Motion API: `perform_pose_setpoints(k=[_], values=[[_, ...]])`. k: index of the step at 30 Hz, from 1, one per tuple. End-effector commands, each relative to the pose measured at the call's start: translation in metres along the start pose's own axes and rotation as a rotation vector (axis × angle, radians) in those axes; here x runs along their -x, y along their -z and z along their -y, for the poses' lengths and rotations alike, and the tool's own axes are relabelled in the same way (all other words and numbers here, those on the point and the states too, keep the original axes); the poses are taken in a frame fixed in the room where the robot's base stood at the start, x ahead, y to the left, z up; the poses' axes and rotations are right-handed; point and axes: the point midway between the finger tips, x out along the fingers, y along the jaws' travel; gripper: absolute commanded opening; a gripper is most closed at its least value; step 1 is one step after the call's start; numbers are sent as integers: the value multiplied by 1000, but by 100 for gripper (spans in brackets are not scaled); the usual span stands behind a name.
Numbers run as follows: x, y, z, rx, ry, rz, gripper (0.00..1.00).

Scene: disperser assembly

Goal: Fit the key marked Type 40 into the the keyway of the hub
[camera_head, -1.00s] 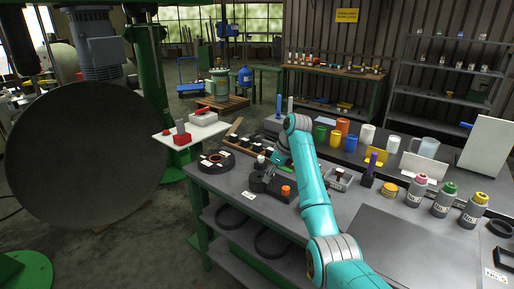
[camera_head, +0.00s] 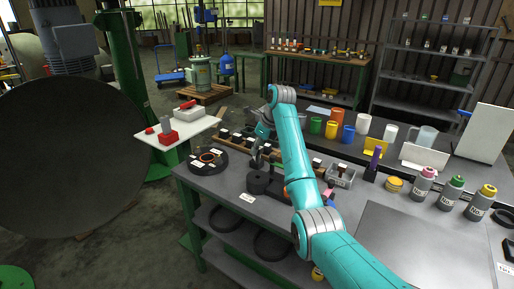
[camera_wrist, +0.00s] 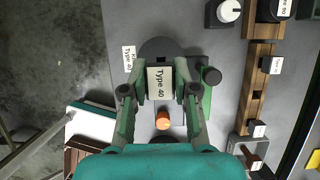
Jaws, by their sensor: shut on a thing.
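My gripper (camera_wrist: 160,88) is shut on a dark key with a white "Type 40" label (camera_wrist: 160,84) in the wrist view. The key lies between the two green-grey fingers, over the near edge of a dark round part (camera_wrist: 160,47), which looks like the hub. I cannot tell whether the key touches it, and its keyway is largely hidden by the key. A card reading "Key Type 40" (camera_wrist: 128,58) lies left of it. In the head view my gripper (camera_head: 258,161) is just above this round part (camera_head: 259,182), near the bench's front edge.
A dark disc with a copper ring and white labels (camera_head: 208,160) lies to the left. A wooden rack (camera_wrist: 258,85) with labelled keys stands to the right in the wrist view. An orange knob (camera_wrist: 162,122) is close to my gripper. Cups and bottles occupy the bench's right side.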

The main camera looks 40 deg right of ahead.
Motion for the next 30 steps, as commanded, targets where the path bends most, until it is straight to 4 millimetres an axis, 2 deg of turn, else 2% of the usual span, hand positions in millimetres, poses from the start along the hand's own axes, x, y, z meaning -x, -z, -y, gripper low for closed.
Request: perform_pose_setpoints(k=[8,24,30], values=[[-7,2,0,-1,-2,7,0],[-45,18,0,0,-2,6,0],[-53,21,0,0,-1,7,0]])
